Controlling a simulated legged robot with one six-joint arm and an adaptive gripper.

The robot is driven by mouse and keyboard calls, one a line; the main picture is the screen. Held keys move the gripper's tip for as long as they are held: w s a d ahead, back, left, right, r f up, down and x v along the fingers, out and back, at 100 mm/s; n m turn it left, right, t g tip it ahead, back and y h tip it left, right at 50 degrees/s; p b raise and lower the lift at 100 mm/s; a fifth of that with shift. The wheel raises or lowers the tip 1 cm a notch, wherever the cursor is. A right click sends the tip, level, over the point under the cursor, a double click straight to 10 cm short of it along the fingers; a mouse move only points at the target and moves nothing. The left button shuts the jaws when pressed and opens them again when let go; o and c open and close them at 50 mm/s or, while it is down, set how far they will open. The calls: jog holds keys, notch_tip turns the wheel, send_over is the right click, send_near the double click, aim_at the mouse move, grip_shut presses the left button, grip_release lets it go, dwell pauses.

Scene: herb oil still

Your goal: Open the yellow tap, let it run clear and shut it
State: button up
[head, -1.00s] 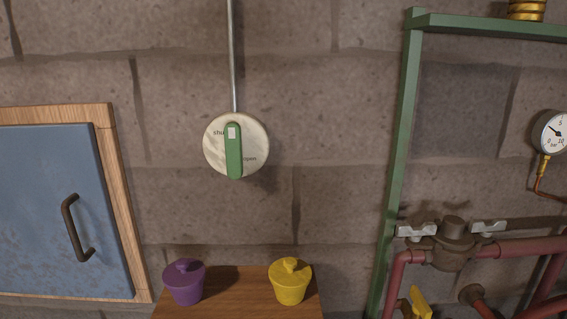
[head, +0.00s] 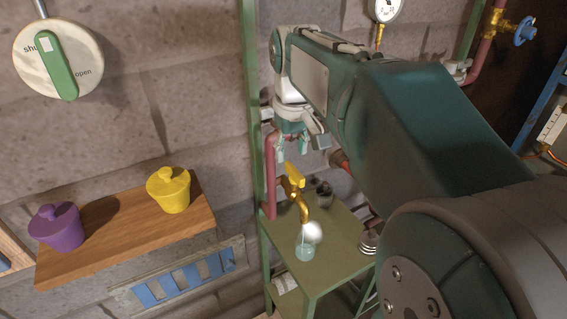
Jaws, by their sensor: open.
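The yellow tap (head: 303,208) juts from red pipework above a green stand, with its yellow lever (head: 294,177) tilted at the top. Below its spout stands a small clear vessel (head: 305,250) with pale blue content. A whitish round blur shows just below the spout; I cannot tell whether it is liquid or vapour. My gripper (head: 304,146) is open and seems empty, pointing down a little above the lever, with a visible gap between them. The fingers are small in view, and my arm hides part of the pipework.
A green stand top (head: 338,238) carries the vessel and small dark items. A wooden shelf (head: 115,240) at left holds a purple lidded pot (head: 57,228) and a yellow lidded pot (head: 169,192). A round dial with a green handle (head: 58,66) is on the wall. A green post (head: 251,110) rises beside my gripper.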

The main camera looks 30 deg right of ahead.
aim_at(298, 173)
jog(key=w+d+g, duration=0.1)
jog(key=w+d, duration=0.3)
jog(key=f, duration=1)
jog(key=shift+s+a+f, duration=0.15)
jog(key=shift+s+f, duration=0.1)
jog(key=shift+f, duration=0.15)
grip_shut()
